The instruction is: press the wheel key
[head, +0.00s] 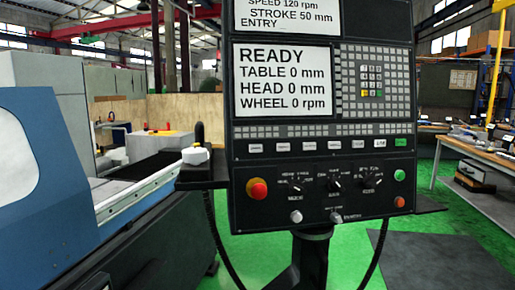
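The control panel (324,222) of the grinder stands upright in the middle of the head view. Below its screen and small keypad is a row of wide keys, several white (309,146) and one green (401,142) at the right end. Their labels are too small to read, so I cannot tell which one is the wheel key. The lower screen (286,82) reads READY, TABLE 0 mm, HEAD 0 mm, WHEEL 0 rpm. The upper screen (287,17) reads SPEED 120 rpm, STROKE 50 mm, ENTRY with nothing after it. Neither of my grippers is in view.
A red emergency-stop button (257,190) sits at the panel's lower left. Knobs (334,184) and green and red buttons (399,189) sit right of it. The blue-and-white machine (60,170) fills the left. A workbench (480,150) stands at right. The space before the panel is clear.

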